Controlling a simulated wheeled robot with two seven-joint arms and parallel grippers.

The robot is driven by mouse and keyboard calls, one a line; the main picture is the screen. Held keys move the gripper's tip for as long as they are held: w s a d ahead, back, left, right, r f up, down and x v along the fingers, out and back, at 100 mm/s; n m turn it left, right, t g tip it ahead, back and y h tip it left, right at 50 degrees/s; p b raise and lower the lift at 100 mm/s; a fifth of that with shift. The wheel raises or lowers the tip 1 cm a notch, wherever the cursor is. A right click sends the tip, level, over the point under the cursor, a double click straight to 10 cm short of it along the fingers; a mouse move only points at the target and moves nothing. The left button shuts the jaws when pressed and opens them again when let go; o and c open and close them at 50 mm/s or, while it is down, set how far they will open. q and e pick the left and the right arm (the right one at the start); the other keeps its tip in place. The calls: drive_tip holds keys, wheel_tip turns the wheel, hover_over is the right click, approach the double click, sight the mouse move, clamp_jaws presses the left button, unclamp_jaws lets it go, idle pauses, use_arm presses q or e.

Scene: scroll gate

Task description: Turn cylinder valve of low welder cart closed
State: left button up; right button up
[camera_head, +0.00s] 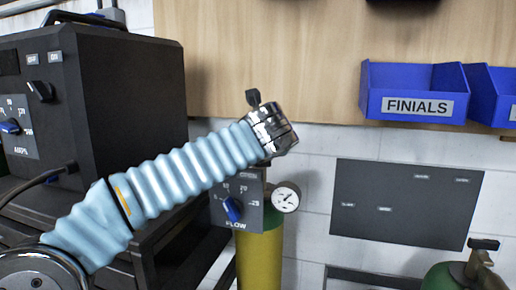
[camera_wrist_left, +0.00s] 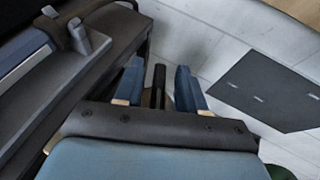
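The welder (camera_head: 120,100) is a large black box on a dark cart at left, with dials. Beside it stands a yellow gas cylinder (camera_head: 258,262) with a green shoulder, a round gauge (camera_head: 286,197) and a FLOW panel (camera_head: 236,212) with a blue knob. My left arm hides whatever is on top of this cylinder. In the left wrist view, my left gripper (camera_wrist_left: 158,88) has its blue-padded fingers apart. A narrow dark upright piece (camera_wrist_left: 158,86) shows between them with gaps on both sides; I cannot tell whether it is the valve. My right gripper is not in view.
A second cylinder (camera_head: 440,278) with a green top and a dark-handled valve (camera_head: 482,250) stands at lower right. A dark panel (camera_head: 405,203) is on the white wall. A blue FINIALS bin (camera_head: 414,92) hangs above right, against a wooden board (camera_head: 300,45).

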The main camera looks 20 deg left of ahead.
use_arm(q)
drive_tip(key=shift+x, duration=1)
drive_tip(key=shift+c, duration=0.5)
clamp_jaws()
drive_tip(key=shift+r+m+t+h+p, duration=0.15)
drive_tip(key=shift+m+t+h+p, duration=0.25)
drive_tip(key=shift+m+h, duration=0.45)
drive_tip(key=shift+d+r+m+h+p, duration=0.15)
drive_tip(key=shift+d+m+h+p, duration=0.05)
drive_tip(key=shift+m+h+p, duration=0.9)
drive_tip(key=shift+h+p, duration=0.35)
drive_tip(key=shift+h, duration=0.1)
drive_tip(key=shift+d+f+m+h, duration=0.15)
drive_tip(key=shift+f+m+h, duration=0.1)
drive_tip(key=shift+m+h, duration=0.2)
